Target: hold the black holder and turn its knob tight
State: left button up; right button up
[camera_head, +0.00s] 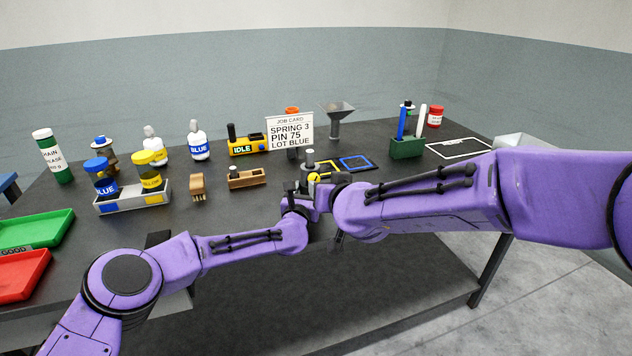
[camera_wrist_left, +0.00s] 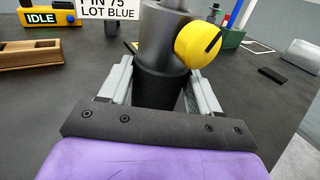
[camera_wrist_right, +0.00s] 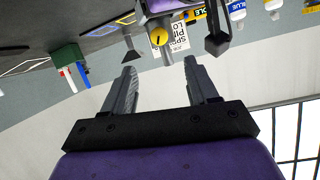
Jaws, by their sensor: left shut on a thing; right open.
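The black holder (camera_wrist_left: 160,65) stands upright between the fingers of my left gripper (camera_wrist_left: 160,90), which is shut on its body. Its round yellow knob (camera_wrist_left: 198,45), with a black mark across it, sticks out on the right side in the left wrist view. In the head view the knob (camera_head: 314,177) is partly hidden by my arms. My right gripper (camera_wrist_right: 160,82) is open and empty. In the right wrist view the picture is tipped over, and the knob (camera_wrist_right: 158,37) lies beyond the fingertips, apart from them.
The job card (camera_head: 290,132) and yellow IDLE box (camera_head: 245,146) stand behind the holder. A wooden block (camera_head: 247,178) and a brush (camera_head: 197,187) lie to its left.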

aim_at(316, 180)
jog(key=w+a+f+n, duration=0.1)
jog(key=w+f, duration=0.4)
jog(key=w, duration=0.5)
jog(key=shift+w+a+n, duration=0.3)
jog(key=shift+w+a, duration=0.1)
jog(key=shift+a, duration=0.35)
jog(key=shift+r, duration=0.1)
jog(key=c, duration=1.1)
